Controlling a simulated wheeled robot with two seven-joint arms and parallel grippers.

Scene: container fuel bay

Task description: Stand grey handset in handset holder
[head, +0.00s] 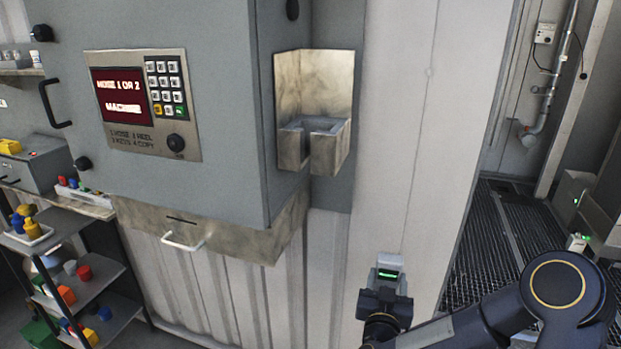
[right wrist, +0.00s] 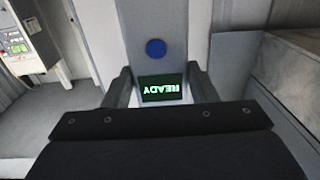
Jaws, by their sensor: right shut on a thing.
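The grey handset (head: 388,262) is upright in the lower middle of the head view, with a small green-lit screen. In the right wrist view the grey handset (right wrist: 184,50) shows a blue button and a screen reading READY, upside down. My right gripper (head: 386,292) is shut on the handset; its two dark fingers (right wrist: 161,82) flank the screen. My left gripper is not in view.
A grey cabinet (head: 225,75) with a screen and keypad panel (head: 143,105) stands left of the holder. Below it is a drawer with a white handle (head: 183,242). Shelves (head: 100,285) with small coloured items stand at left. The pale wall (head: 405,150) right of the holder is clear.

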